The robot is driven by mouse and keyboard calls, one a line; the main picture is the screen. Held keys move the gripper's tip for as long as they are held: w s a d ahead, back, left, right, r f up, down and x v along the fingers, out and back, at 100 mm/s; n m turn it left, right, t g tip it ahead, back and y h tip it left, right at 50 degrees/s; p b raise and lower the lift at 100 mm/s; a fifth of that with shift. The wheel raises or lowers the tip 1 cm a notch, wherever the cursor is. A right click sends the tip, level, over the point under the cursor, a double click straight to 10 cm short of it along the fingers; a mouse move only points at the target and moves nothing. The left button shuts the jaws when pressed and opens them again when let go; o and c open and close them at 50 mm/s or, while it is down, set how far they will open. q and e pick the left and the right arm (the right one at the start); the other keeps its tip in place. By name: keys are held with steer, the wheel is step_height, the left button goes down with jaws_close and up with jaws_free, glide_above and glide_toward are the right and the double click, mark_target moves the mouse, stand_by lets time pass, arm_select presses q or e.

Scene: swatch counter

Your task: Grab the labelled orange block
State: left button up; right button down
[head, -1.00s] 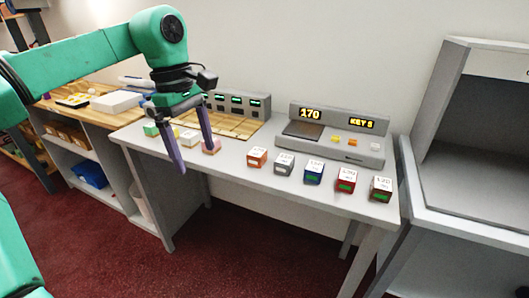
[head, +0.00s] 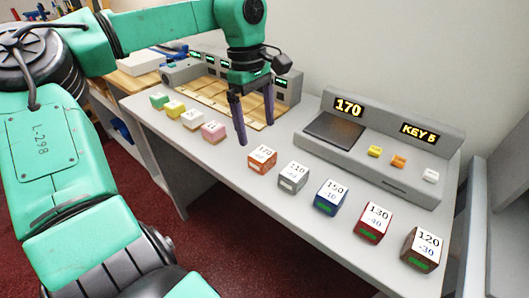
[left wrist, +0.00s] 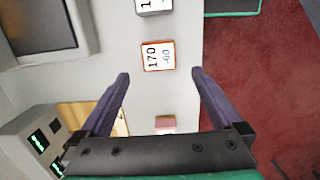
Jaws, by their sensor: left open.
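The orange block (head: 262,158) stands on the grey counter, with a white label on top that reads 170 and -60. In the left wrist view the orange block (left wrist: 158,56) lies ahead of the fingertips, roughly between their lines, and nothing touches it. My left gripper (head: 257,130) is open and empty, its purple fingers pointing down just behind and left of the orange block. In the left wrist view the left gripper's fingers (left wrist: 160,74) are spread wide. My right gripper does not show.
A grey block (head: 292,176) stands right of the orange one, then blue (head: 330,196), red (head: 372,222) and brown (head: 422,248) blocks. A pink block (head: 213,132) stands to the left. A console (head: 375,145) showing 170 and KEY 5 and a wooden tray (head: 200,98) are behind.

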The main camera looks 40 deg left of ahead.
mark_target(262, 153)
arm_select(q)
steer(key=f, duration=0.3)
steer(key=d+f, duration=0.1)
steer(key=f, duration=0.4)
steer(key=shift+d+f, duration=0.25)
steer(key=shift+f, duration=0.05)
steer(key=shift+w+f, duration=0.1)
steer(key=shift+w, duration=0.05)
steer(key=c, duration=1.4)
